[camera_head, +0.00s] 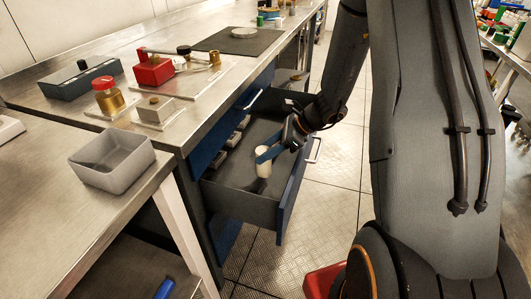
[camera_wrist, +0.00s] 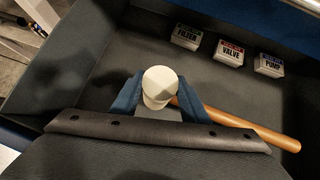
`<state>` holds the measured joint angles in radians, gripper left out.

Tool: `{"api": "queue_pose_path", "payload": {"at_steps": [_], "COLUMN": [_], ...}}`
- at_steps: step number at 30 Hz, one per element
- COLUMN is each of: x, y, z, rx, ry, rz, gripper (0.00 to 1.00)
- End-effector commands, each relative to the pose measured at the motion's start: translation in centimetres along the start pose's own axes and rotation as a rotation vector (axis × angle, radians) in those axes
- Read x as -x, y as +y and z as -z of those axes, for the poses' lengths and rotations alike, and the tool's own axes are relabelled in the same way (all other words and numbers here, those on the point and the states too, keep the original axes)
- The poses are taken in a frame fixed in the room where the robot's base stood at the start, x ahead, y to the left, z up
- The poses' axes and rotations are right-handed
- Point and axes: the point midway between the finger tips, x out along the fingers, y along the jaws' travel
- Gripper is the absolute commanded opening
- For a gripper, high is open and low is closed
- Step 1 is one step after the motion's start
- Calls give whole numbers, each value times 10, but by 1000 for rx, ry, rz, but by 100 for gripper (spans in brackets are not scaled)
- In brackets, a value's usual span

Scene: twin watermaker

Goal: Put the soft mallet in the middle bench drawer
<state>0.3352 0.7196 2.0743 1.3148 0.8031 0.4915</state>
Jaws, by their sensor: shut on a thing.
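The soft mallet has a cream-white head (camera_wrist: 160,86) and a wooden handle (camera_wrist: 245,125). My gripper (camera_wrist: 160,98) has its two blue fingers shut on the mallet head, seen in the wrist view. The handle points to the lower right there. The open bench drawer (camera_head: 238,205) is dark inside with a blue front. In the head view my gripper (camera_head: 263,157) reaches down into this drawer, and the white mallet head (camera_head: 263,168) shows below the fingers. I cannot tell whether the mallet touches the drawer floor.
Small boxes labelled FILTER (camera_wrist: 187,37), VALVE (camera_wrist: 230,53) and PUMP (camera_wrist: 269,64) stand along one drawer wall. A grey bin (camera_head: 112,160) sits on the nearer bench. A red object (camera_head: 326,280) is on the floor near my base. The drawer floor has free room.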

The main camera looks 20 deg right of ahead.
Motion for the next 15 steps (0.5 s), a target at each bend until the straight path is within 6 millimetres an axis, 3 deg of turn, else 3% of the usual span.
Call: {"api": "queue_pose_path", "payload": {"at_steps": [15], "x": [-7], "y": [-1], "z": [7], "rx": [1], "ry": [-1], "rz": [2], "gripper": [0]}}
